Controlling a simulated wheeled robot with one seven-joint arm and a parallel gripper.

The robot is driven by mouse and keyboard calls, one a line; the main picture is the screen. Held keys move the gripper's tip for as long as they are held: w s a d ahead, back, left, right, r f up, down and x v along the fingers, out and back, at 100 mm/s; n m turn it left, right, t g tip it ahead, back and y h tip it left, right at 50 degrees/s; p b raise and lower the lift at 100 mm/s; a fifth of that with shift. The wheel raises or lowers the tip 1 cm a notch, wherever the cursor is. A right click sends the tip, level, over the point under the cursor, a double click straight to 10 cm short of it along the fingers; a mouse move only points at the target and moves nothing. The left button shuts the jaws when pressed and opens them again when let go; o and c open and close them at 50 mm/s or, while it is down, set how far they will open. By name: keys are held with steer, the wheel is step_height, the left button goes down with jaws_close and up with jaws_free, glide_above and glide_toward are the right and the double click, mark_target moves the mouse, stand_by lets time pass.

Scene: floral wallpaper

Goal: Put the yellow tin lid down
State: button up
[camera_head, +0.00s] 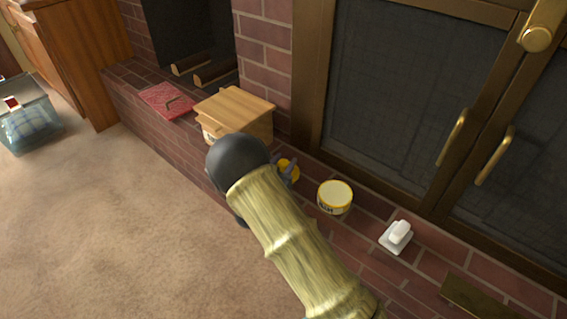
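The yellow tin lid (290,175) shows as a small yellow round piece at my gripper (286,165), just past the dark end of my arm. The grey fingers overlap the lid and appear shut on it; my arm hides part of both. The lid is over or close to the brick ledge, and I cannot tell whether it touches the bricks. A round tin (334,198) with a yellow rim and a pale top stands on the ledge, just right of the gripper and apart from it.
A wooden box (236,108) stands behind and left of my gripper. A red patterned board (168,101) lies farther left on the brick ledge (365,222). A white object (397,236) sits right of the tin. Glass doors (410,90) rise behind. Bare brick lies between tin and white object.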

steer(key=shift+o, duration=1.1)
steer(key=shift+r, duration=0.2)
steer(key=shift+s+a+p, duration=0.15)
steer(key=shift+s+p, duration=0.15)
steer(key=shift+p, duration=0.05)
steer(key=p+v, duration=0.5)
steer(key=v, duration=0.6)
steer(key=shift+s+p, duration=0.2)
steer(key=shift+p, duration=0.1)
